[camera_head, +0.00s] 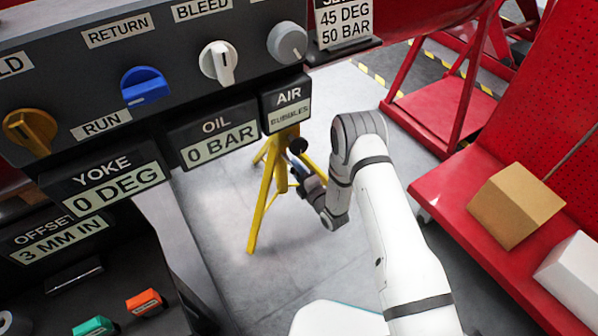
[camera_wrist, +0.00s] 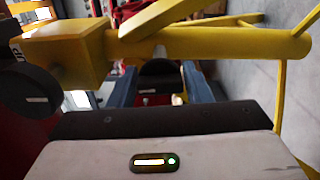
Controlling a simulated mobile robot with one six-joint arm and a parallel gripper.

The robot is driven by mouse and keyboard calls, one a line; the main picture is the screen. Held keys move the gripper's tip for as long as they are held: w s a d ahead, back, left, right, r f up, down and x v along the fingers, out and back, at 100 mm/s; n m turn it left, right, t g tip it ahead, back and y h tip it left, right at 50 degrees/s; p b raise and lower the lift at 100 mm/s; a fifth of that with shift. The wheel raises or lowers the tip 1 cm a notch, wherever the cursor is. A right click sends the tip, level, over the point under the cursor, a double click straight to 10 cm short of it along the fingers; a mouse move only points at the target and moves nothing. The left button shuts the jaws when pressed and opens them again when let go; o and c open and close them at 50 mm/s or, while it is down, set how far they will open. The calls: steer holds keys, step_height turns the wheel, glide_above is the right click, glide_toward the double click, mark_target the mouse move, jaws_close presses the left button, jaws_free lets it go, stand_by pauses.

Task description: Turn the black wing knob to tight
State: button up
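A yellow tripod stand (camera_head: 262,205) stands on the floor, with a round black knob (camera_head: 298,146) at its top. In the wrist view a round black piece with a small white mark, apparently this knob (camera_wrist: 27,86), sits at the left on a yellow block (camera_wrist: 68,55). Its wing shape is not clear. My gripper (camera_head: 299,172) is just below the knob in the head view. In the wrist view the fingers of my gripper (camera_wrist: 157,82) are apart, with the knob to their left, outside them. A dark shape shows between the fingers; I cannot tell what it is.
A yellow tube (camera_wrist: 210,44) crosses beyond my fingers. A dark control panel (camera_head: 185,60) with knobs and readouts fills the left. A red bench (camera_head: 455,195) holds a cardboard box (camera_head: 515,205) and a white box (camera_head: 575,275). Grey floor lies between.

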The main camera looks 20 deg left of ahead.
steer(key=o, duration=0.3)
steer(key=shift+d, duration=0.1)
steer(key=p+v, duration=0.2)
steer(key=v, duration=0.5)
steer(key=shift+s+d, duration=0.25)
steer(key=shift+s, duration=0.1)
